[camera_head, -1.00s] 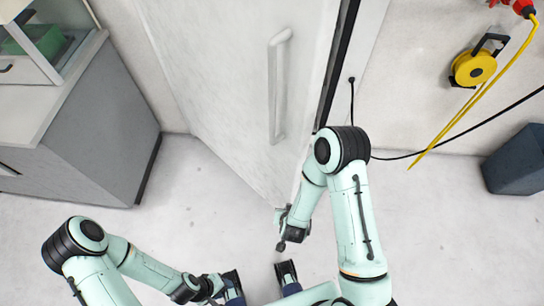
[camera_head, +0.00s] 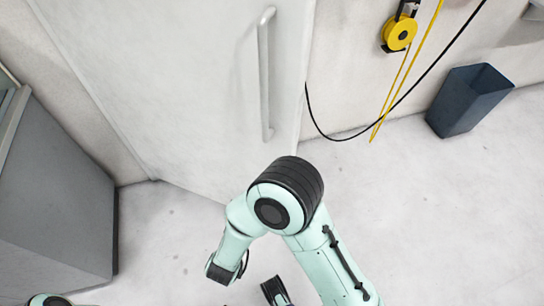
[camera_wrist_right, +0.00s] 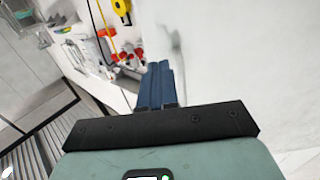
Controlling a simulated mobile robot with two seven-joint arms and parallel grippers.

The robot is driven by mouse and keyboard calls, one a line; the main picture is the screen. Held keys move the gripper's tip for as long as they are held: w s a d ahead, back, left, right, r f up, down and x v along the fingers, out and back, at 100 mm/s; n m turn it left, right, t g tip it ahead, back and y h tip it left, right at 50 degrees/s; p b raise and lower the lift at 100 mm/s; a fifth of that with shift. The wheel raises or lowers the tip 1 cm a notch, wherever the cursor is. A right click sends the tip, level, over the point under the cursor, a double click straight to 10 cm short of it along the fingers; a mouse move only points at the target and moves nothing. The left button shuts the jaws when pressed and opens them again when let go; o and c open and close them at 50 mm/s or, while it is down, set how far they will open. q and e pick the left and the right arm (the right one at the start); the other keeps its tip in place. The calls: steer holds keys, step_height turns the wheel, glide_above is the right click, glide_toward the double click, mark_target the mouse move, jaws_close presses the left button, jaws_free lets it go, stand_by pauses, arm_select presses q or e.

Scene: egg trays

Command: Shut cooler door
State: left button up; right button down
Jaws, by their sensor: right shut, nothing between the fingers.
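The cooler door (camera_head: 190,95) is a tall white panel with a long upright handle (camera_head: 264,80) near its right edge. In the head view its lower edge slants away from the wall, so it looks ajar. My right arm is bent in front of the door's lower right part. My right gripper (camera_wrist_right: 156,72) shows its dark blue fingers together and empty in the right wrist view, beside a pale panel (camera_wrist_right: 215,60); I cannot tell whether they touch it. My left gripper is out of view.
A grey cabinet (camera_head: 60,190) stands left of the door. A yellow cable reel (camera_head: 398,33) hangs on the right wall, and a black cable hangs below it. A dark blue bin (camera_head: 468,100) stands at the right wall. Pale floor (camera_head: 390,200) is clear between.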

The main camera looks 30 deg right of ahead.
glide_toward(282, 142)
steer(key=x, duration=0.7)
stand_by(0.4)
